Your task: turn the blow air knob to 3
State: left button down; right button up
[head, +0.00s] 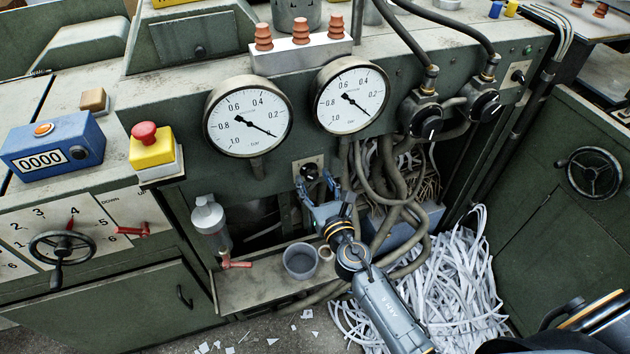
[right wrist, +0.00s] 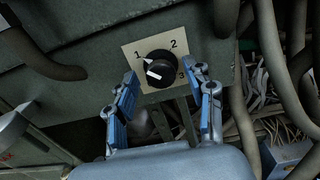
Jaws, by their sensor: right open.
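The black knob (head: 309,170) sits on a small pale plate on the machine front, below and between the two gauges. In the right wrist view the knob (right wrist: 160,69) has a white mark on its left side, toward the 1. The plate (right wrist: 133,50) carries the numbers 1, 2 and 3, with 3 at lower right. My right gripper (head: 316,182) is open just in front of the knob. In the right wrist view its blue-padded fingers (right wrist: 160,96) stand apart, left and right below the knob, with no clear contact. My left gripper is not in view.
Two pressure gauges (head: 248,116) (head: 350,95) hang above the knob. Thick hoses (head: 388,215) run close on its right. A grey cup (head: 300,261) stands on the ledge below, and paper strips (head: 460,290) are heaped at lower right.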

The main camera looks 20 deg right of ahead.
jog(key=shift+c, duration=0.2)
grip_shut()
